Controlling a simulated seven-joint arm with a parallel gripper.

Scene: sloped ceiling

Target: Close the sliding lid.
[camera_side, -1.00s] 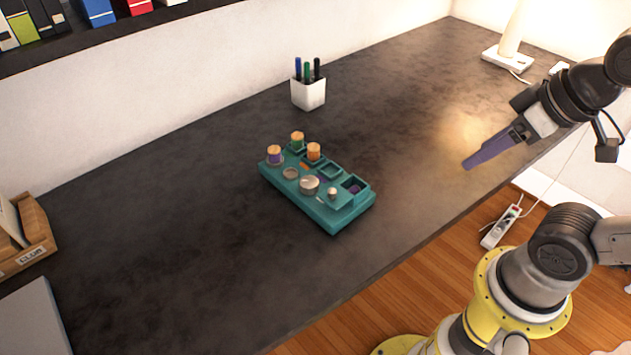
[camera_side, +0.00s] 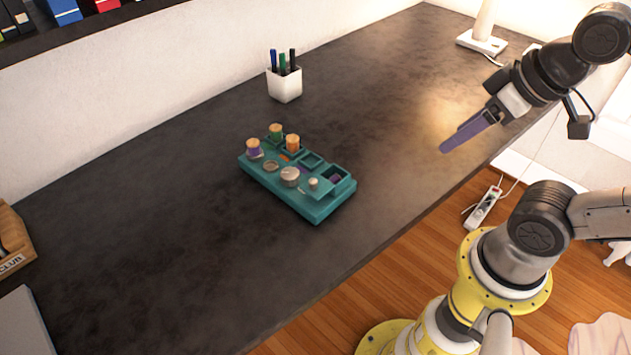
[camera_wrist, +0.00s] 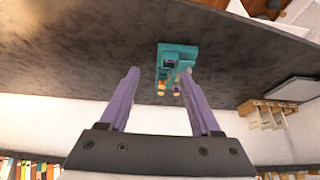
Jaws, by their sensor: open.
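A teal box (camera_side: 312,212) stands on the dark table, left of my gripper in the side view. Near its right end is a flat teal lid (camera_side: 325,190) with a small pale knob (camera_side: 313,183). Beside the lid, a compartment (camera_side: 338,179) is uncovered, with something purple inside. My gripper (camera_side: 443,149) has purple fingers and hangs above the table to the right of the box, apart from it and empty. In the wrist view, the spread fingers (camera_wrist: 160,72) show with the box (camera_wrist: 178,47) beyond them; the right finger partly covers it.
A lamp base (camera_side: 481,42) is at the far right. The table between gripper and box is clear.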

